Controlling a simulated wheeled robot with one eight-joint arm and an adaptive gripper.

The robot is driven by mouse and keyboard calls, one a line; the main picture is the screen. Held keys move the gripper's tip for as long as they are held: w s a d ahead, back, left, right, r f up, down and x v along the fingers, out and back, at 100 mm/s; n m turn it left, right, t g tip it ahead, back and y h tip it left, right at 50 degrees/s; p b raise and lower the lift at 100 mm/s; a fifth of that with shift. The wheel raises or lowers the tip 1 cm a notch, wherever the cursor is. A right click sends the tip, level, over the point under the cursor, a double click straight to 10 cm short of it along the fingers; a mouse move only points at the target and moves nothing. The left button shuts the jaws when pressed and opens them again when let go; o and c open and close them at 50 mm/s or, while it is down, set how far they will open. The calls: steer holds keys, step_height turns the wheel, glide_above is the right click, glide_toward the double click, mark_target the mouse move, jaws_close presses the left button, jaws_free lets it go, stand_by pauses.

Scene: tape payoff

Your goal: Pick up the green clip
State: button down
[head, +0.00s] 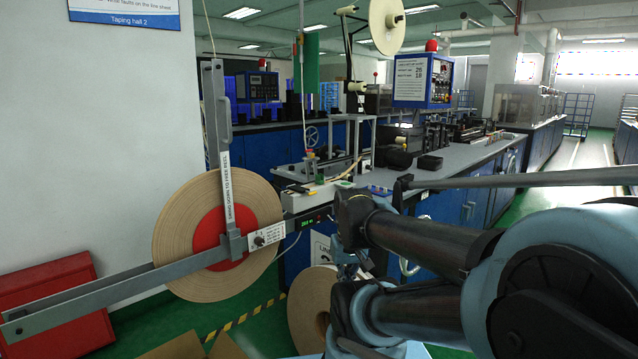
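My arm comes in from the right and bends down in front of the bench end. The end of my arm, around my gripper (349,262), is crowded by my own links and lies below and apart from the white box. I cannot make out its fingers or whether it holds anything.
A large tape reel (175,235) with a red hub hangs at the left behind a grey swing bar (217,130). Another reel (308,305) stands low beside my arm. Small blue pieces (380,190) lie on the grey bench (455,168). A red box (50,305) is at the lower left.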

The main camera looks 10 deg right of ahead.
steer(key=c, duration=2.1)
jaws_free()
steer(key=shift+c, duration=0.2)
steer(key=o, duration=0.8)
step_height(320, 180, up, 2)
steer(key=shift+w+r, duration=0.1)
steer(key=shift+r, duration=0.15)
step_height(320, 180, up, 31)
steer(key=n+t+y, duration=0.2)
steer(key=n+y, duration=0.1)
steer(key=n, duration=0.4)
glide_above(320, 174)
steer(key=s+d, duration=0.4)
steer(key=s, duration=0.1)
steer(key=shift+g, duration=0.3)
steer(key=x, duration=1.7)
steer(key=shift+s, duration=0.1)
